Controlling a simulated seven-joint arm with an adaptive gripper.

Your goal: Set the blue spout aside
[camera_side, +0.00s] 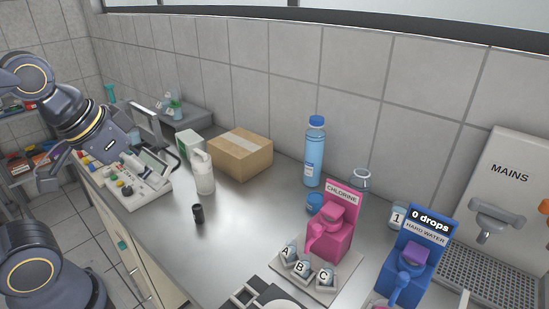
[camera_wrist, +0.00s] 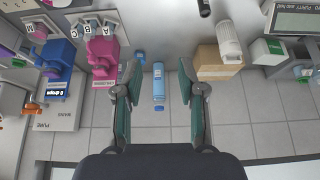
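The blue dispenser (camera_side: 424,240) stands at the right of the bench, with "0 drops" and "HARD WATER" on its labels. Its blue spout (camera_side: 402,277) points forward and down below a purple block (camera_side: 415,253). In the wrist view the blue dispenser (camera_wrist: 60,58) is at the left, upside down in the picture. My gripper (camera_wrist: 158,66) is open and empty in the wrist view, with its two green-padded fingers well apart. In the side view it is high at the far left, far from the blue spout and touching nothing.
The bench middle (camera_side: 245,215) is clear.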

